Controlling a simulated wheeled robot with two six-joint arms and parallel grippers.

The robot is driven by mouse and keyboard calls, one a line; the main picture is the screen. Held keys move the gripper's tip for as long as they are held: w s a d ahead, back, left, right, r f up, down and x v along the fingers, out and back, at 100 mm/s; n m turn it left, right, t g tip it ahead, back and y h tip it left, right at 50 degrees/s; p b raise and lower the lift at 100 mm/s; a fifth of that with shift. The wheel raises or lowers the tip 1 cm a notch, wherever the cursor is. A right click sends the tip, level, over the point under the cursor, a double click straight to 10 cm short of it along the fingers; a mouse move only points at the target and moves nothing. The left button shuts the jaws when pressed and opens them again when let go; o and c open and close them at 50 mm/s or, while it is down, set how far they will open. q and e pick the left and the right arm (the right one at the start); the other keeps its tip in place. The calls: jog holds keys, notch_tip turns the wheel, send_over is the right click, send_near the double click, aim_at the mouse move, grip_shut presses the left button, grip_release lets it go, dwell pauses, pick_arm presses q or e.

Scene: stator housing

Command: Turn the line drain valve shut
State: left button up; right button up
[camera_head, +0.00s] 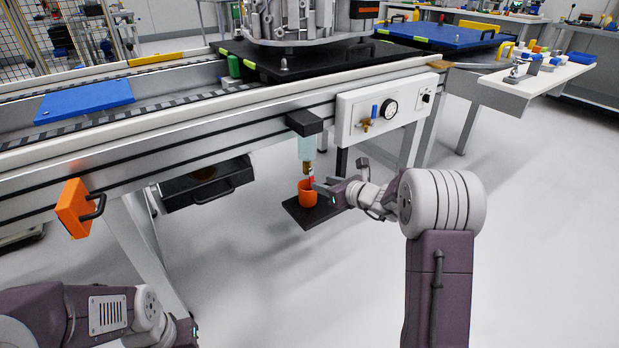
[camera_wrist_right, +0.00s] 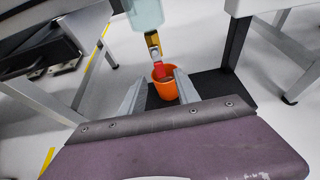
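The line drain valve (camera_head: 308,167) is a small brass fitting under a pale translucent bowl (camera_head: 306,147), with a red lever (camera_head: 312,180) on it. My right gripper (camera_head: 320,184) is at the lever from the right. In the right wrist view its fingers (camera_wrist_right: 159,76) are apart, with the lever near the fingertips; contact cannot be told.
An orange cup (camera_head: 307,196) stands under the valve on a black shelf (camera_head: 299,214). A white panel (camera_head: 372,123) with a gauge (camera_head: 389,108) and a brass, blue-handled valve (camera_head: 366,124) is at upper right. The conveyor rail runs above. Open floor lies in front.

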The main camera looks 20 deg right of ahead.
aim_at(312, 180)
jog(key=b+x, duration=0.2)
jog(key=x, duration=0.4)
jog(key=shift+w+a+f, duration=0.15)
jog(key=shift+w+f, duration=0.15)
jog(key=shift+f, duration=0.05)
jog(key=shift+w+a, duration=0.2)
jog(key=shift+w, duration=0.35)
grip_shut()
